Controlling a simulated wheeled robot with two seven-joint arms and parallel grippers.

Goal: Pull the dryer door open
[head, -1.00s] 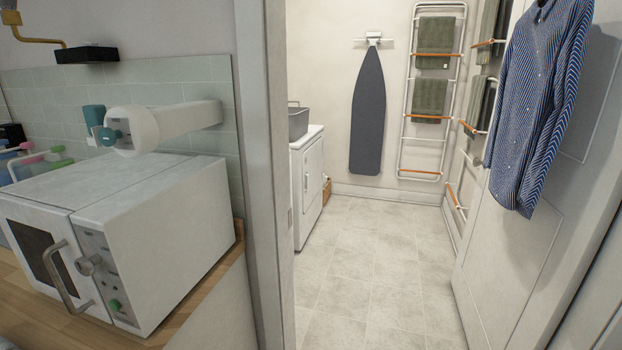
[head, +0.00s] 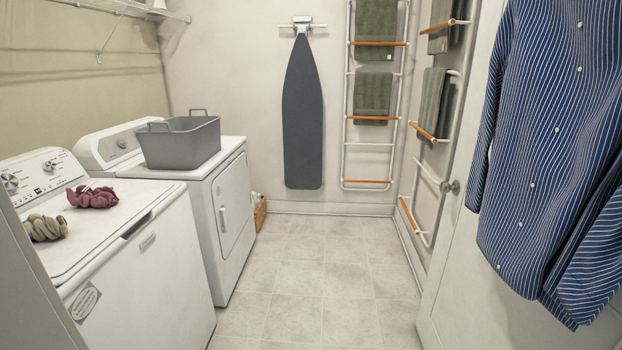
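The dryer (head: 205,221) is the white machine on the left, farther back, beyond the washer. Its door (head: 232,200) is on the side facing the aisle and looks shut. A small handle (head: 222,218) shows near the door's left edge. A grey basket (head: 181,141) with two handles stands on top of the dryer. Neither of my grippers is in the head view.
A white top-loading washer (head: 150,262) stands nearer on the left, with cloth bundles on its lid. A striped shirt (head: 545,150) hangs on the open room door (head: 470,270) at right. Towel racks and an ironing board (head: 302,115) line the walls. The tiled floor (head: 320,270) is clear.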

